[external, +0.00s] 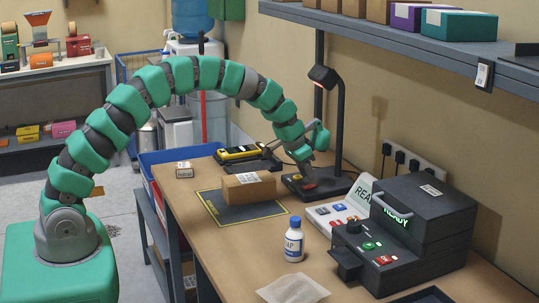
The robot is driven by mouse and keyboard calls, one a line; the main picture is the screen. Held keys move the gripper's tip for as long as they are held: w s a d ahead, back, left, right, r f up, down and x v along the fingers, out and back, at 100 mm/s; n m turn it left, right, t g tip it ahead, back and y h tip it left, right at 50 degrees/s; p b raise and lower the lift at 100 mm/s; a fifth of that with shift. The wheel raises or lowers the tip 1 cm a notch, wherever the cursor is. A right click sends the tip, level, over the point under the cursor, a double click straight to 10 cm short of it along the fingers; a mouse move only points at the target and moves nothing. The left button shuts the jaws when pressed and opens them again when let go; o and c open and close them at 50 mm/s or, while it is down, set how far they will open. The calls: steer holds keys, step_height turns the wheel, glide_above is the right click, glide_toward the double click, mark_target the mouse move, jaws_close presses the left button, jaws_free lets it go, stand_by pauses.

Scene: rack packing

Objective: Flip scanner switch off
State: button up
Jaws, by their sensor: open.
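The scanner (340,100) is a black stand at the back of the workbench, with an arched neck and a lit red strip under its head. A red switch (309,185) sits on its flat black base (328,190), beside a yellow part. My gripper (304,174) points down over this base, just above or at the red switch. I cannot tell whether it touches the switch. The fingertips are small here, and nothing shows held between them. The switch's position is too small to read.
A cardboard box (247,187) lies on a yellow-edged mat (218,212), left of the scanner. A black-and-yellow handheld device (240,154) lies behind it. A white bottle (294,245) and a black machine (415,225) showing READY stand in front and right. A shelf (390,42) hangs overhead.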

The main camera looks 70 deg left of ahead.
mark_target(309, 187)
steer(key=shift+x, duration=1.25)
steer(key=shift+w, duration=0.1)
jaws_close()
steer(key=shift+w+g+p, duration=0.2)
steer(key=shift+g+p, duration=0.15)
steer(key=shift+g, duration=0.25)
steer(key=shift+w, duration=0.1)
steer(key=shift+w+g, duration=0.1)
steer(key=shift+g, duration=0.6)
steer(key=shift+f, duration=0.1)
